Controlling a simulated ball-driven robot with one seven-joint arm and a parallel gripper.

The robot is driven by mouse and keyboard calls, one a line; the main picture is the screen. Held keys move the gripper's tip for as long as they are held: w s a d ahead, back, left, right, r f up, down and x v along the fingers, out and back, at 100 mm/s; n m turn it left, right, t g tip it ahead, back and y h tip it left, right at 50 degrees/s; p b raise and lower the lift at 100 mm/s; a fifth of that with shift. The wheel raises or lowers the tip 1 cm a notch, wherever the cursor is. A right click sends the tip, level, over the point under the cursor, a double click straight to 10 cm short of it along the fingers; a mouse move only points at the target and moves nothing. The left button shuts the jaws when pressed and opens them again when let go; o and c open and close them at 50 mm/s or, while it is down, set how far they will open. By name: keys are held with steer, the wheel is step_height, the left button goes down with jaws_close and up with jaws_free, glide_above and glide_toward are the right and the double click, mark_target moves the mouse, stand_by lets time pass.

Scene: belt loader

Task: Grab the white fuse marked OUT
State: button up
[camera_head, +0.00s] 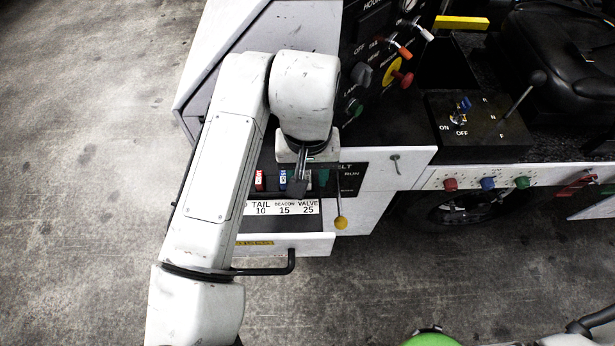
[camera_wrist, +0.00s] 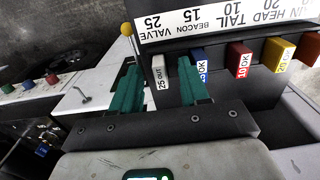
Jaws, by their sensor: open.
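The white fuse (camera_wrist: 158,73) shows in the wrist view with a tag reading 25 OUT, at the VALVE 25 end of the row. My gripper (camera_wrist: 157,62) is open, with one green finger on each side of this fuse. I cannot tell whether either finger touches it. In the head view my gripper (camera_head: 303,176) is over the fuse row and hides the white fuse.
A blue fuse (camera_wrist: 201,62) marked 15 OK sits just right of the right finger. A red fuse (camera_wrist: 238,60) and a yellow fuse (camera_wrist: 278,56) follow. A yellow-knobbed lever (camera_head: 340,222) stands close right of the row. An open drawer (camera_head: 290,243) lies below.

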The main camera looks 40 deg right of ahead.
jaws_close()
stand_by(0.3)
steer(key=shift+r, duration=0.1)
